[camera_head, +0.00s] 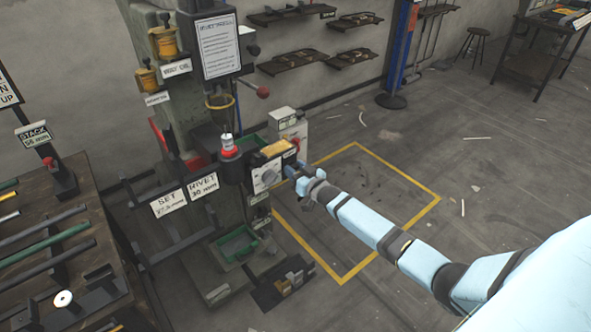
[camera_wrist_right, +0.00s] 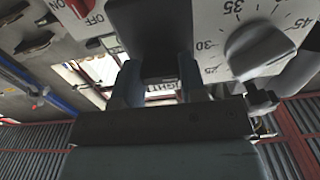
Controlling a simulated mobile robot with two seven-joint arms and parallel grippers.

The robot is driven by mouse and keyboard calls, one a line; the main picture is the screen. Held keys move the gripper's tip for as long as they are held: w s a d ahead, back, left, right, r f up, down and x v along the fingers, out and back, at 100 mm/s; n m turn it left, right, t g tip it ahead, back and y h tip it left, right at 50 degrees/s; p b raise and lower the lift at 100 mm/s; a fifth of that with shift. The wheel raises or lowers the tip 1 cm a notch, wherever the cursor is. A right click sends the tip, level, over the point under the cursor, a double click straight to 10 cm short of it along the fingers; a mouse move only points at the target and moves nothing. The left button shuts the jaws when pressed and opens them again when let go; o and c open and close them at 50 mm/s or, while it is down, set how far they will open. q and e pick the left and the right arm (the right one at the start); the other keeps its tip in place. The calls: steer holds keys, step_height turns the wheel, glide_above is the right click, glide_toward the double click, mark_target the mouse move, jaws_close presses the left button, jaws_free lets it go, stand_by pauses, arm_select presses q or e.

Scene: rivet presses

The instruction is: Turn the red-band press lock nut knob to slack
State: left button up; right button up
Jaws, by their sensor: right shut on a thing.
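The press with the red band (camera_head: 228,151) stands left of centre in the head view. A white box with a round dial knob (camera_head: 269,177) is on its front right. In the right wrist view this grey dial knob (camera_wrist_right: 258,48) sits on a white scale numbered from 25 to 45, close to the right finger. My right gripper (camera_head: 292,171) reaches the box from the right. In the right wrist view its fingers (camera_wrist_right: 160,82) are shut on a dark part (camera_wrist_right: 155,35), which looks like the lock nut knob; its turn position cannot be read. My left gripper is out of view.
A red ON/OFF switch (camera_wrist_right: 82,8) is close by at the upper left of the wrist view. Signs reading SET (camera_head: 168,203) and RIVET (camera_head: 203,186) stick out left of the box. A bench with rods (camera_head: 45,245) stands at left.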

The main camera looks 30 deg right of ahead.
steer(key=o, duration=0.9)
steer(key=shift+s, duration=0.1)
steer(key=s, duration=0.4)
steer(key=s+p, duration=0.1)
steer(key=s, duration=0.4)
steer(key=s+d, duration=0.1)
steer(key=s, duration=0.3)
steer(key=shift+s, duration=0.3)
